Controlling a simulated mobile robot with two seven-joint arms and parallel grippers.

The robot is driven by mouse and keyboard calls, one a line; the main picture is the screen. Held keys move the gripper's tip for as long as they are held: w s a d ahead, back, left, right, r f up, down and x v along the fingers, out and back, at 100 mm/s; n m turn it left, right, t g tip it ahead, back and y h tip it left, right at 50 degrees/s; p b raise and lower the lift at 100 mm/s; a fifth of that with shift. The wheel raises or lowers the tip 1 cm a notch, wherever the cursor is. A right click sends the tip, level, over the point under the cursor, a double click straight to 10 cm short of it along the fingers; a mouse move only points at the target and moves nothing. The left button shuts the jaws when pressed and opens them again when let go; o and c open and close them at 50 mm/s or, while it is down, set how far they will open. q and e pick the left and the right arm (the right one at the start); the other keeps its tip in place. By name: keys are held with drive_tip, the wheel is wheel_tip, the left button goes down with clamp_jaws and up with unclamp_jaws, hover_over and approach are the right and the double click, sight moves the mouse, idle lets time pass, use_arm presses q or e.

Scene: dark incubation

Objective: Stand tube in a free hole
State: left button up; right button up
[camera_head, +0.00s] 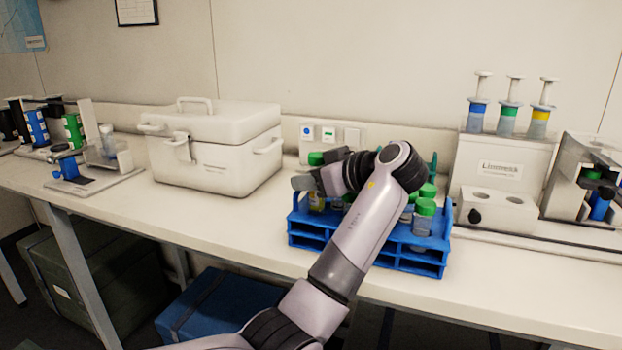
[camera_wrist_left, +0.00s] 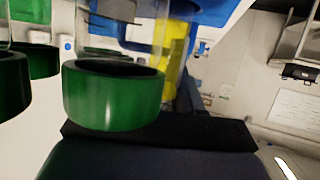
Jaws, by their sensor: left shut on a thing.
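The blue tube rack (camera_head: 405,262) stands on the bench, its middle covered by my left arm. My left gripper (camera_head: 312,182) is at the rack's left end, shut on a green-capped tube (camera_head: 316,158). The cap shows above the jaws and a yellowish lower part shows below them, at rack height. I cannot tell whether its bottom is inside a hole. Other green-capped tubes (camera_head: 424,217) stand at the rack's right end. In the left wrist view, a large green cap (camera_wrist_left: 112,97) is close by; free holes cannot be made out. My right gripper is not in view.
A white lidded box (camera_head: 215,150) stands left of the rack. A white stand (camera_head: 500,165) with several coloured syringes is at the right. Wall sockets (camera_head: 328,138) are behind the rack. The bench front before the box is clear.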

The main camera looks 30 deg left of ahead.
use_arm(q)
drive_tip(key=shift+d+f, duration=0.1)
drive_tip(key=shift+f, duration=0.5)
drive_tip(key=o, duration=1)
drive_tip(key=shift+s+f, duration=0.1)
drive_tip(key=shift+s, duration=0.05)
drive_tip(key=shift+o, duration=0.2)
drive_tip(key=r+v, duration=0.1)
drive_tip(key=v, duration=1.1)
drive_tip(key=shift+w+r, duration=0.2)
drive_tip(key=shift+r, duration=0.2)
